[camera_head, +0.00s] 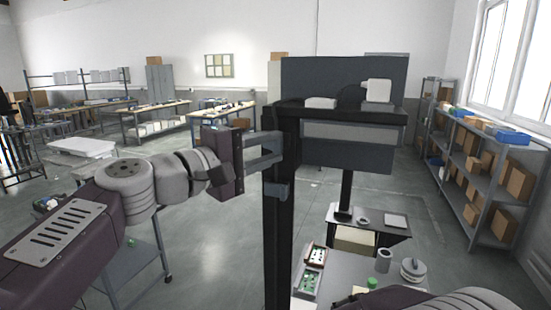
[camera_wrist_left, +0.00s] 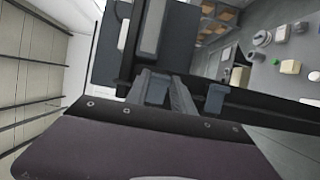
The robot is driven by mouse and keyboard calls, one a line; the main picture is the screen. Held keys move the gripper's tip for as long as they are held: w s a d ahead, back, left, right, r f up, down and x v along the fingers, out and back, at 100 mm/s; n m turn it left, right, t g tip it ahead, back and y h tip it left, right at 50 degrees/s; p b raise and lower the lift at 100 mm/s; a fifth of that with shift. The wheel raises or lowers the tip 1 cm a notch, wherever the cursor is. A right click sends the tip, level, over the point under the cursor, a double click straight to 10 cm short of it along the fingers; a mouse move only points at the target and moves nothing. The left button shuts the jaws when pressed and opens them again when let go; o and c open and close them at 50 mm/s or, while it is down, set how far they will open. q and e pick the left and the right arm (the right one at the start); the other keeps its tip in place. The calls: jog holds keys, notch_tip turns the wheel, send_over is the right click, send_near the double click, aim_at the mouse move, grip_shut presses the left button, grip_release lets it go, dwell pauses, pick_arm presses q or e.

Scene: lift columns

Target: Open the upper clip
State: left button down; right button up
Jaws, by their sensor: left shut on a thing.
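A dark upright column (camera_head: 278,235) stands in front of me in the head view. My left gripper (camera_head: 281,146) reaches it from the left, with its fingertips against the column's upper part. The gripper is shut on the upper clip, which the fingers mostly hide. In the left wrist view the gripper (camera_wrist_left: 161,78) points at the column (camera_wrist_left: 270,105). A blue-grey lower clip (camera_head: 278,190) sits on the column just below the fingers. It also shows to the right of the fingers in the left wrist view (camera_wrist_left: 216,97). My right gripper is not in view.
A dark shelf (camera_head: 390,115) at the column's top bears pale boxes, with a grey panel (camera_head: 345,155) below. Low tables (camera_head: 345,270) with small parts stand at the lower right. A storage rack (camera_head: 480,180) lines the right wall. Workbenches (camera_head: 150,110) stand far back left.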

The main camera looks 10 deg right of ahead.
pick_arm(q)
jog(key=shift+w+a+m+g+h, duration=0.2)
jog(key=shift+a+m+g+h, duration=0.25)
jog(key=shift+g, duration=0.25)
jog(key=g, duration=0.1)
jog(key=m, duration=0.1)
jog(key=m+g+h+p, duration=0.1)
jog(key=shift+w+a+r+g, duration=0.1)
jog(key=shift+a+r+g, duration=0.15)
jog(key=shift+a+g, duration=0.1)
jog(key=a+m+g+p, duration=0.1)
jog(key=m+g+p, duration=0.1)
jog(key=g+p, duration=0.2)
jog(key=w+a+m+g+p, duration=0.1)
jog(key=m+g+p, duration=0.2)
jog(key=p, duration=0.6)
jog(key=a+m+g+p, duration=0.1)
jog(key=m+g+p, duration=0.1)
jog(key=g+p, duration=0.3)
jog(key=shift+w+f+m+p, duration=0.1)
jog(key=shift+w+m+p, duration=0.25)
jog(key=shift+p, duration=0.6)
jog(key=shift+f, duration=0.1)
jog(key=c, duration=1.1)
grip_release()
jog(key=shift+d, duration=0.1)
